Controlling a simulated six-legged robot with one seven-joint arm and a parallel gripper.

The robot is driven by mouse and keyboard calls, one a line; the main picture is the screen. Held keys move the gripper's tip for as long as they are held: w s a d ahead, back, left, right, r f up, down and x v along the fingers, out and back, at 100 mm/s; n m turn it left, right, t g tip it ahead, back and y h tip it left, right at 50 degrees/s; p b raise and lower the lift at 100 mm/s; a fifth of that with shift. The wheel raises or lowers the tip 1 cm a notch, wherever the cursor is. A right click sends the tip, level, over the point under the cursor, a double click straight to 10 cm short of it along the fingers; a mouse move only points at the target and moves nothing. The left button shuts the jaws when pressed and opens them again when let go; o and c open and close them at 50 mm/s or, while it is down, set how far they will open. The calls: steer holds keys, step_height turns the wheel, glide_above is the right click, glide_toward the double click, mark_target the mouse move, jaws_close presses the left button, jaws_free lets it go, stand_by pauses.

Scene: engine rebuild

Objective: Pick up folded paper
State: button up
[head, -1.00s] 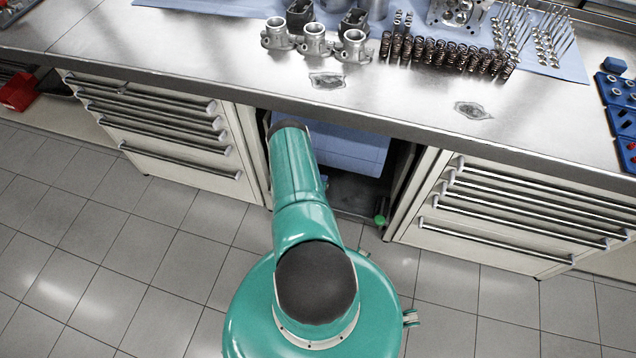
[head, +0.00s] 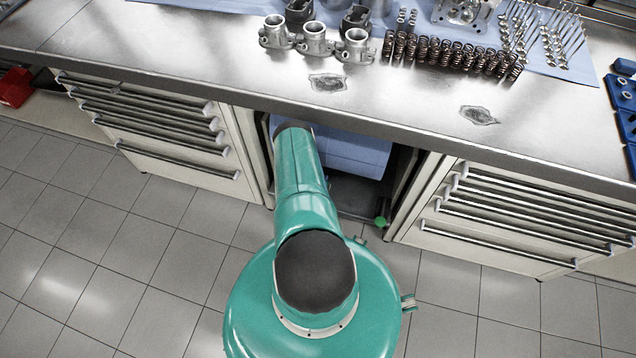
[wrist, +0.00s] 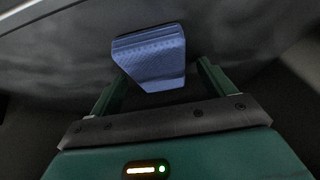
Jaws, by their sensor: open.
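The folded paper (wrist: 150,60) is a blue, textured, layered bundle at the upper middle of the wrist view. My gripper (wrist: 162,70) is open, with one green finger on each side of the paper. Gaps show between the fingers and the paper, and I cannot tell how far ahead of the fingertips it lies. In the head view, a blue block with fold-like lines (head: 355,153) shows in the opening under the bench, beside my arm. I cannot tell whether it is the same paper. My gripper is hidden under the bench in that view.
The steel bench top (head: 200,65) overhangs the opening. Drawer cabinets stand left (head: 165,130) and right (head: 520,215) of it. A small green round thing (head: 380,221) is low in the opening. Engine parts, including several springs (head: 450,52), lie on the bench. The tiled floor is clear.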

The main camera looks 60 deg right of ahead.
steer(key=shift+c, duration=0.4)
steer(key=shift+a, duration=0.15)
steer(key=c, duration=1)
steer(key=shift+r, duration=0.15)
